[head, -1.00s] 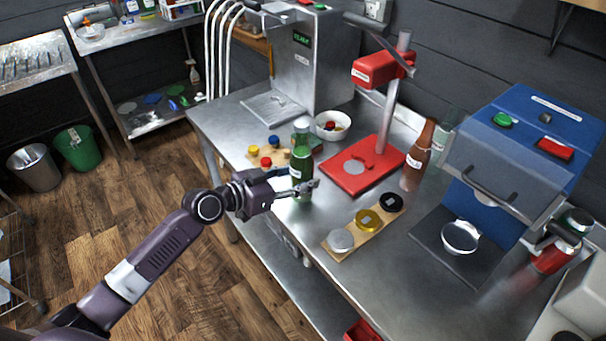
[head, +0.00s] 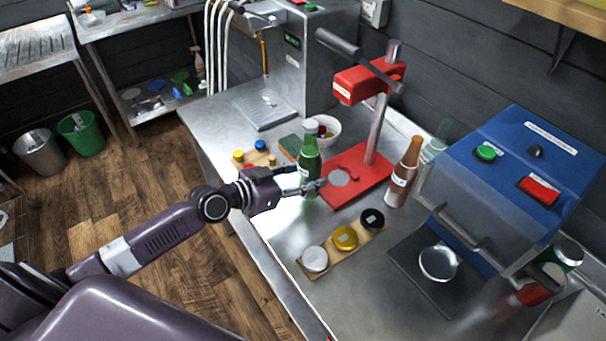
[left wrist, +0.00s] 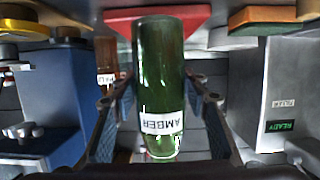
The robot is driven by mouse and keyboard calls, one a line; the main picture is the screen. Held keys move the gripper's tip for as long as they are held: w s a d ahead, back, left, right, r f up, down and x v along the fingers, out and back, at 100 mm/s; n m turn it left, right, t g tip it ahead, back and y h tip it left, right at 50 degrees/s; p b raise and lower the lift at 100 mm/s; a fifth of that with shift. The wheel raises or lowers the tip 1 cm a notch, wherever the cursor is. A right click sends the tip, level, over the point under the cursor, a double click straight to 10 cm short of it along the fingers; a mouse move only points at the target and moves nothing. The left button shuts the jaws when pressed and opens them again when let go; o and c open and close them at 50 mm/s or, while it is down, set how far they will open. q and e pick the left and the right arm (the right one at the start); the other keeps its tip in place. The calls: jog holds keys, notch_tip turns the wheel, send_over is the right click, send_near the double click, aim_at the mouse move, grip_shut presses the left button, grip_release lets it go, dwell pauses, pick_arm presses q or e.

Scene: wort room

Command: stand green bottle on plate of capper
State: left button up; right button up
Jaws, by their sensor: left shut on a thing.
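The red capper (head: 368,82) has a red base with a round grey plate (head: 340,178), just right of the bottle. I cannot tell whether the bottle's bottom touches the table. My right gripper is not in view.
A brown bottle (head: 403,172) stands right of the capper. A wooden strip with three discs (head: 345,238) lies in front. A white bowl (head: 327,130), a board with coloured caps (head: 255,157) and a blue machine (head: 520,175) stand nearby.

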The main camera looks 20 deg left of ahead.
pick_arm(q)
jog(key=w+d, duration=0.1)
jog(key=w, duration=0.1)
jog(key=w+d, duration=0.1)
jog(key=shift+w+d+p, duration=0.2)
jog(key=shift+w+p, duration=0.2)
jog(key=shift+w+d, duration=0.45)
jog(key=shift+w, duration=0.25)
jog(key=shift+w+d+p, duration=0.15)
jog(key=shift+w+d, duration=0.3)
jog(key=shift+w, duration=0.2)
jog(key=shift+w+d+p, duration=0.15)
jog(key=shift+w+d, duration=0.25)
jog(key=shift+w, duration=0.2)
jog(key=shift+w+d, duration=0.4)
jog(key=shift+w, duration=0.15)
jog(key=shift+f+b, duration=0.25)
jog(key=shift+b, duration=0.15)
jog(key=shift+r, duration=0.1)
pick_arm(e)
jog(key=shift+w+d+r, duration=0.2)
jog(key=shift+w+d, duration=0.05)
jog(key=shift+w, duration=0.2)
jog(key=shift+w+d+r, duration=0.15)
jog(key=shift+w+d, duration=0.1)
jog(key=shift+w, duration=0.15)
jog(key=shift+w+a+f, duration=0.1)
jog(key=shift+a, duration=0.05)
